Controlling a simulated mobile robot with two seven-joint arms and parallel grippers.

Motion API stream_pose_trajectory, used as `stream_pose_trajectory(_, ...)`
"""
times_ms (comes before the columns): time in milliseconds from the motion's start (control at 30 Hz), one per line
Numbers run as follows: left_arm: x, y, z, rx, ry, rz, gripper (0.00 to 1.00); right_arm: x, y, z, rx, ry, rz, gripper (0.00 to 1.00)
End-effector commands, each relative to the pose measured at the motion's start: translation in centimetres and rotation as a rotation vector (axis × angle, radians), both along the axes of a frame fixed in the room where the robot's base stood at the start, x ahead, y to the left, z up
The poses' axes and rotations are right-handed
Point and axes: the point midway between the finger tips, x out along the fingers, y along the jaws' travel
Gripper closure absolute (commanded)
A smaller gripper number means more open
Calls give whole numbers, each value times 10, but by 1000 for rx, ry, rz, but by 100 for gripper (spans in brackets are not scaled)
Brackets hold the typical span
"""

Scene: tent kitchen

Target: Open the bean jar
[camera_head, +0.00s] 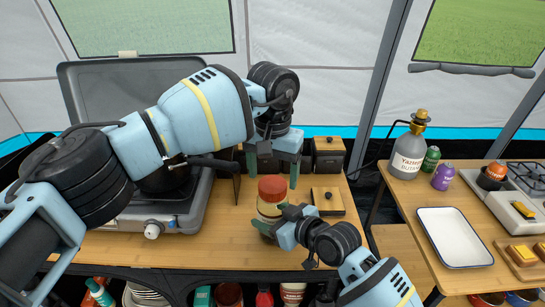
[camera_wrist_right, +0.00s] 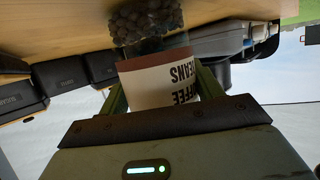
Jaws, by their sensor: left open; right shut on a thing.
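The bean jar (camera_head: 268,208) stands on the wooden table with its red-brown lid (camera_head: 272,187) on top. In the right wrist view the jar (camera_wrist_right: 155,75) appears upside down, with a white "COFFEE BEANS" label and dark beans behind its clear wall. My right gripper (camera_head: 268,230) is shut on the jar's body from the front right; its fingers (camera_wrist_right: 162,92) are on either side of the label. My left gripper (camera_head: 273,176) points down just above and behind the lid, open, its fingers spread to the lid's left and right. I cannot tell whether it touches the lid.
Dark canisters with wooden lids (camera_head: 329,150) stand behind the jar, and another (camera_head: 328,200) to its right. A stove (camera_head: 165,215) with a pot is on the left. A gas bottle (camera_head: 407,152) and a white tray (camera_head: 453,238) are on the right. Table front is clear.

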Motion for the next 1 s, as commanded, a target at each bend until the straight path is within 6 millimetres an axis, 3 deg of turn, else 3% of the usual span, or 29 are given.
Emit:
stream_pose_trajectory(200,0,0,-21,0,1,1,25,0,0,-1,-1,1,0,99)
stream_pose_trajectory(567,0,0,-26,1,0,1,25,0,0,-1,-1,1,0,99)
stream_pose_trajectory(900,0,1,-25,1,0,1,69,0,0,-1,-1,1,0,99)
stream_pose_trajectory(1000,0,1,-25,1,0,8,71,0,0,-1,-1,1,0,99)
